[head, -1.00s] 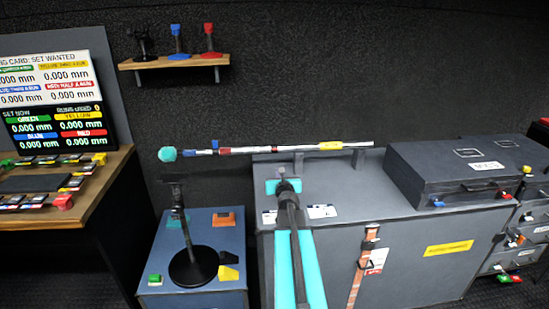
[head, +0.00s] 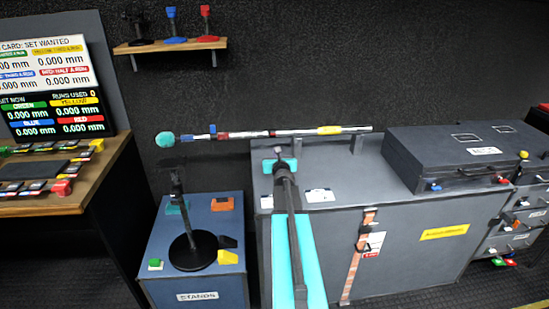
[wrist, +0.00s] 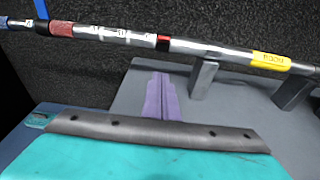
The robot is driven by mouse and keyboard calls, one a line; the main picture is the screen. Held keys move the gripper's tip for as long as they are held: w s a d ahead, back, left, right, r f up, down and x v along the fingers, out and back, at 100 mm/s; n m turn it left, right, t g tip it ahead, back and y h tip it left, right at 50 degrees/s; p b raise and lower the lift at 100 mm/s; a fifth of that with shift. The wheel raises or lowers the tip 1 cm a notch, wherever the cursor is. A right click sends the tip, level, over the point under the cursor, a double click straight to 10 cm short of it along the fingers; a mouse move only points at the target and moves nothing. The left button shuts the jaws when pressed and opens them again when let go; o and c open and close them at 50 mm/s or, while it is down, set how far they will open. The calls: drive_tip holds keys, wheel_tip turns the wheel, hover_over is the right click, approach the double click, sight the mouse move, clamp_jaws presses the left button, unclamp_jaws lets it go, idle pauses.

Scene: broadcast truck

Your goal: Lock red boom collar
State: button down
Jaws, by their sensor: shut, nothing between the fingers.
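The boom pole (head: 295,133) lies level across the grey case, with a teal fuzzy tip (head: 163,139) at its left end. A red collar (head: 222,135) sits on its left part, right of a blue collar (head: 213,131). The red collar also shows at upper left in the wrist view (wrist: 62,29). A narrow red band (wrist: 163,42) is further along the pole. My gripper (head: 279,152) is in front of the pole, right of the red collar and apart from it. Its purple fingers (wrist: 158,97) are shut and empty, below the pole. Whether the collar is locked cannot be told.
The pole rests on posts (wrist: 205,76) on the grey case (head: 350,175). A black case (head: 455,155) stands at right. A blue stands box (head: 215,270) with a black stand (head: 192,250) is at left. A shelf (head: 170,45) and a screen (head: 55,85) are behind.

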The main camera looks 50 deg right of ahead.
sight(273, 134)
drive_tip(key=w+d+r+p, duration=0.2)
drive_tip(key=w+d+p, duration=0.1)
drive_tip(key=w+d, duration=0.1)
drive_tip(key=shift+w+d+r, duration=0.15)
drive_tip(key=shift+w+r, duration=0.15)
drive_tip(key=shift+w, duration=0.3)
idle(0.3)
